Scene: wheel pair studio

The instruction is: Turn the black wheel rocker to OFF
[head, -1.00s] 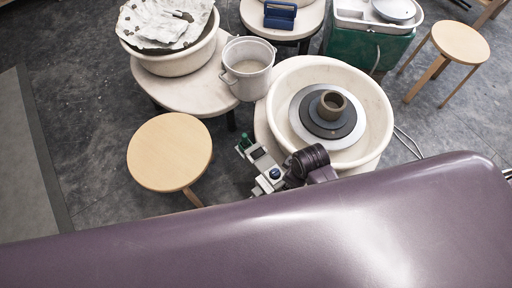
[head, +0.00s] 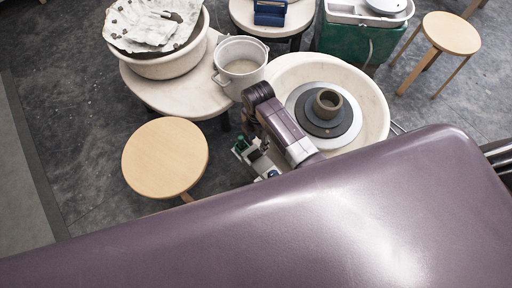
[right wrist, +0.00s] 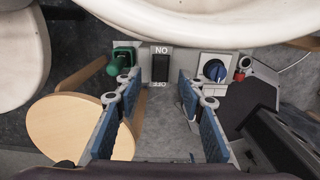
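The black wheel rocker (right wrist: 161,64) sits on a pale control panel (right wrist: 188,68) in the right wrist view. Its ON and OFF marks appear upside down, ON at the top and OFF at the bottom. My right gripper (right wrist: 159,84) is open and empty, with its blue-padded fingers apart, one on each side of the rocker's lower end. I cannot tell whether they touch the panel. In the head view my purple right arm covers much of the panel (head: 256,161), and the rocker cannot be made out there. My left gripper is out of view.
The wheel basin (head: 375,110) rises just beyond the panel. A stool (head: 165,157) and a bucket (head: 240,65) stand nearby.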

